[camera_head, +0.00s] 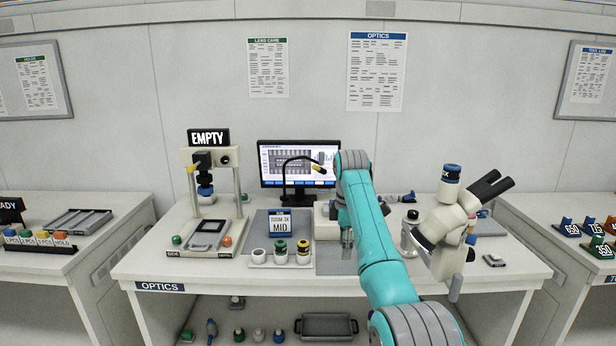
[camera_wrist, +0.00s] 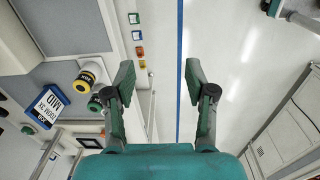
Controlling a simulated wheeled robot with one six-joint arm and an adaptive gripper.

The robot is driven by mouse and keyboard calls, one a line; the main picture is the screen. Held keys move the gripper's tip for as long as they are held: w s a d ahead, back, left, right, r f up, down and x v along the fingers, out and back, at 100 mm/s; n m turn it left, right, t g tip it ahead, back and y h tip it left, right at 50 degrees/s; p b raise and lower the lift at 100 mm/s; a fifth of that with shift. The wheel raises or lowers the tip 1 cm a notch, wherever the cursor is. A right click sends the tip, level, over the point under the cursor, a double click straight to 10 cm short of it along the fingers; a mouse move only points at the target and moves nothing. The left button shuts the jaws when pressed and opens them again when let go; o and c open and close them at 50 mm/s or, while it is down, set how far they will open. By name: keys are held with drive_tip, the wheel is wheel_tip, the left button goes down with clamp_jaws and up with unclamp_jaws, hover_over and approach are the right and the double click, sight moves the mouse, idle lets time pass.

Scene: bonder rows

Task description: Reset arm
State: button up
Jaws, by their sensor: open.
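My teal arm (camera_head: 384,262) rises from the lower right of the head view and bends at a grey-banded joint in front of the monitor. In the wrist view my gripper (camera_wrist: 158,82) has its two green-grey fingers spread wide apart. Nothing is between the fingers, and pale floor with a blue line shows beyond them. In the head view the gripper end is small and largely hidden by the arm, so its fingers cannot be made out clearly.
The optics bench (camera_head: 200,270) holds a microscope (camera_head: 447,225) close to the right of my arm. A stand under an EMPTY sign (camera_head: 208,138), a MID sign (camera_head: 281,226) and a lens holder (camera_head: 281,259) stand left. A monitor (camera_head: 298,163) stands behind. Side benches flank it.

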drive_tip(key=s+d+f+m+t, duration=0.1)
drive_tip(key=s+f+m+t, duration=0.15)
drive_tip(key=f, duration=1.25)
drive_tip(key=s+d+f+m+t, duration=0.1)
drive_tip(key=s+f+m, duration=0.15)
drive_tip(key=f, duration=1.35)
drive_tip(key=s+d+f+m+t, duration=0.2)
drive_tip(key=s+f, duration=0.6)
drive_tip(key=s, duration=0.2)
drive_tip(key=s+d+f+m+t, duration=0.1)
drive_tip(key=s+d+f, duration=0.1)
drive_tip(key=s+f, duration=0.75)
drive_tip(key=s+d+r+m+t, duration=0.1)
drive_tip(key=s+r+m+t, duration=0.15)
drive_tip(key=s, duration=1.05)
drive_tip(key=s+d+r+m+t, duration=0.1)
drive_tip(key=s+r+m, duration=0.15)
drive_tip(key=s, duration=1.05)
drive_tip(key=s+r+m+t, duration=0.2)
drive_tip(key=s+r, duration=0.7)
drive_tip(key=r, duration=0.3)
drive_tip(key=s+r+m+t, duration=0.2)
drive_tip(key=s+r, duration=0.7)
drive_tip(key=r, duration=0.4)
drive_tip(key=shift+s+d+m, duration=0.25)
drive_tip(key=shift+s+m, duration=0.05)
drive_tip(key=shift+s, duration=0.05)
drive_tip(key=shift+c, duration=1.3)
drive_tip(key=shift+w+d, duration=0.1)
drive_tip(key=shift+w, duration=0.05)
